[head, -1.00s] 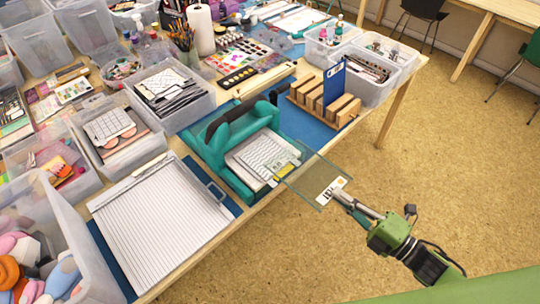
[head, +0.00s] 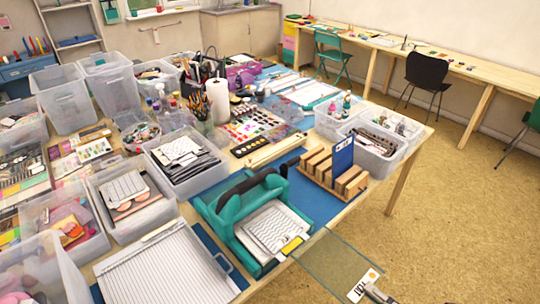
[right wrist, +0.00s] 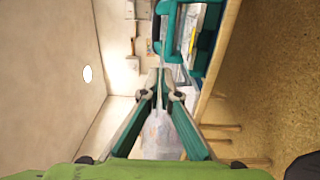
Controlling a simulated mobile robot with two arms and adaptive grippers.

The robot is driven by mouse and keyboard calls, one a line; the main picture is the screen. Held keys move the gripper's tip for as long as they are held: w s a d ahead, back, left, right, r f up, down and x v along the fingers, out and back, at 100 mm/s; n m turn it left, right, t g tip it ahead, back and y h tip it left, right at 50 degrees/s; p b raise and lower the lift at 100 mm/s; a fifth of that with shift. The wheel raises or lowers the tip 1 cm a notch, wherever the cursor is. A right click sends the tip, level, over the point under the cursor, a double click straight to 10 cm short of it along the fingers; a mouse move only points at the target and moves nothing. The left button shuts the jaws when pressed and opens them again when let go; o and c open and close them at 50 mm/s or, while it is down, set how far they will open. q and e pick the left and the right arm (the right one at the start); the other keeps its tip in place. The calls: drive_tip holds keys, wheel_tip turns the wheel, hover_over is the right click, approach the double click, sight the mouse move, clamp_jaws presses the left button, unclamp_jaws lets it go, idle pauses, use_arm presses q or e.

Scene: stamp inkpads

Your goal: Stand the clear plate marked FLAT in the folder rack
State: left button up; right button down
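The clear plate (head: 335,262) is a thin see-through sheet at the lower right of the head view, with a white label (head: 363,285) at its near end. Its print is too small to read surely. My right gripper (head: 377,292) holds this near end at the bottom edge, with only the fingers in view. In the right wrist view my right gripper's fingers (right wrist: 160,92) close together, with the plate seen about edge-on and hard to make out. The wooden folder rack (head: 320,172) stands on the table, with a blue panel (head: 342,155) upright in it and open slots beside it. My left gripper is out of view.
A teal press (head: 232,205) with patterned plates sits near the table's front edge, left of the clear plate. Clear bins (head: 375,160) stand behind the rack. A white scoring board (head: 165,268) lies at the front left. The floor right of the table is open.

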drive_tip(key=shift+a, duration=0.1)
drive_tip(key=a+r+h, duration=0.1)
drive_tip(key=a, duration=0.2)
drive_tip(key=a+r+m+t+h, duration=0.1)
drive_tip(key=a, duration=0.1)
drive_tip(key=s+a+r+m+t+b, duration=0.1)
drive_tip(key=a, duration=0.2)
drive_tip(key=shift+a+h, duration=0.35)
drive_tip(key=shift+h, duration=0.05)
wheel_tip(320, 180, up, 10)
drive_tip(key=f+m+t+h+b, duration=0.1)
drive_tip(key=m+t+h, duration=0.1)
drive_tip(key=m+h, duration=0.5)
hover_over(340, 296)
drive_tip(key=d, duration=0.1)
drive_tip(key=n+h, duration=0.1)
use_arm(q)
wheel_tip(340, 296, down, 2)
use_arm(e)
drive_tip(key=shift+d+r, duration=0.1)
drive_tip(key=shift+r, duration=0.15)
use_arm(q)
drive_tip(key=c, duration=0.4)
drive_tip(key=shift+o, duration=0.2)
